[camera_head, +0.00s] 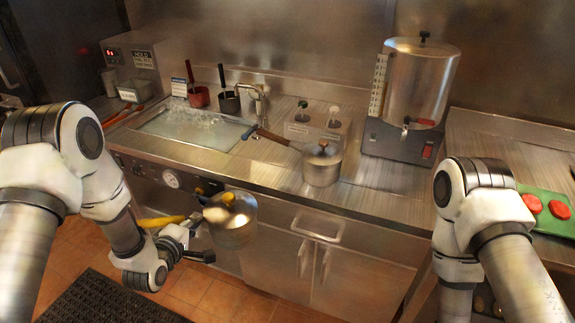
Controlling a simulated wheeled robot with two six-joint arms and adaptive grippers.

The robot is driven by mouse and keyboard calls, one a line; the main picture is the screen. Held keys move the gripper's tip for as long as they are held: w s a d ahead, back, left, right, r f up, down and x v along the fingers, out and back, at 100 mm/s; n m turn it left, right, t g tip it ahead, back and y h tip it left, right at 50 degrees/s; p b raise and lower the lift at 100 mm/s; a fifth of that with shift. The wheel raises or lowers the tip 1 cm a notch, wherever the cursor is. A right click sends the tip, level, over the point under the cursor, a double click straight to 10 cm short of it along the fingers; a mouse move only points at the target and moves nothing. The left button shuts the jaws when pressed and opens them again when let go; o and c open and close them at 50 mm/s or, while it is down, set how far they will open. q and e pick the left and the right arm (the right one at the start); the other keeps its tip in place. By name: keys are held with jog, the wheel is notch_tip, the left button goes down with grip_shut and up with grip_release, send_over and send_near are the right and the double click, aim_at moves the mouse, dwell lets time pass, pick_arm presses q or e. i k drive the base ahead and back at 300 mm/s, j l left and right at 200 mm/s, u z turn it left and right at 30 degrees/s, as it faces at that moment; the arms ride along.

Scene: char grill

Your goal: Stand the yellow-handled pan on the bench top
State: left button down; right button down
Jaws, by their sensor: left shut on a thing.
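The yellow-handled pan (236,228) is a metal pot with a yellow knob on its lid and a yellow handle (160,221) pointing left. It hangs in front of the bench's front face, below the level of the bench top (262,180). My left gripper (202,230) is shut on the pan at its left side; the exact contact is hard to make out. The right arm comes in at the lower right, but its gripper is not visible.
A second pan with a blue-brown handle (321,167) stands on the bench top near the front edge. A sunken basin (195,128) lies to its left. A steel dispenser (420,85) stands at the right. A green tray (550,212) with red patties is far right. Bare top lies left of the second pan.

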aim_at(236, 174)
jog(key=i, duration=1.2)
